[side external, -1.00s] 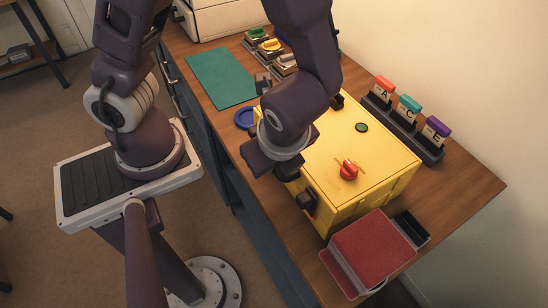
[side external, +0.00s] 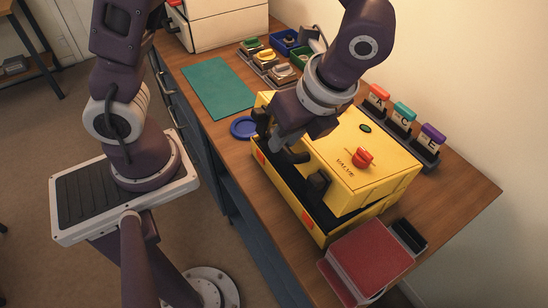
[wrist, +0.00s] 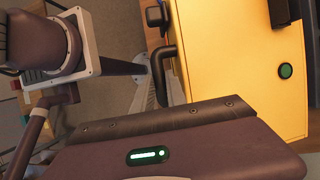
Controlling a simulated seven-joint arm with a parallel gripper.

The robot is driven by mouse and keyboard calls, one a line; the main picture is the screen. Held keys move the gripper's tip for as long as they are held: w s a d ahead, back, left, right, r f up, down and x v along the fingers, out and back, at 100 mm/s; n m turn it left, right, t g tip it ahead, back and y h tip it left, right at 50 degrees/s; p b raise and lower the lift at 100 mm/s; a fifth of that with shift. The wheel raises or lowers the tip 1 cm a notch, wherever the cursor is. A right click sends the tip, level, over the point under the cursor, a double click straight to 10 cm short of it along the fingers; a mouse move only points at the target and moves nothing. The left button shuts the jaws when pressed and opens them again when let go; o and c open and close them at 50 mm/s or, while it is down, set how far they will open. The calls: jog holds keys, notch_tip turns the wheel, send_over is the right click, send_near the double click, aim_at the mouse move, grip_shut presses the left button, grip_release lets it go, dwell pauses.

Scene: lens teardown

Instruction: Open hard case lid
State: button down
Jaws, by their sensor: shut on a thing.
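The yellow hard case (side external: 288,205) stands on the wooden table. Its lid (side external: 345,140) is raised part way at the front, and a dark gap shows between lid and base. The lid carries a red valve knob (side external: 363,157) and a green round button (side external: 365,128), which also shows in the wrist view (wrist: 286,71). My gripper (side external: 291,155) is at the lid's front edge, shut on the black lid handle (wrist: 164,58). The fingertips are mostly hidden by the gripper body. A black latch (side external: 318,184) hangs on the front to the right of it.
A red-topped box (side external: 366,257) stands close to the case's right end. Lettered A, C and E blocks (side external: 404,115) stand in a rack behind it. A blue dish (side external: 244,127) and green mat (side external: 218,87) lie to the left. The wall is behind.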

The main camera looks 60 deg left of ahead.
jog(key=shift+g, duration=0.5)
jog(key=w+r, duration=0.2)
jog(key=r, duration=0.1)
jog(key=w+r, duration=0.3)
jog(key=shift+w+r, duration=0.25)
jog(key=shift+w, duration=0.1)
jog(key=w+r, duration=0.5)
jog(key=w, duration=0.5)
jog(key=c, duration=1.6)
grip_release()
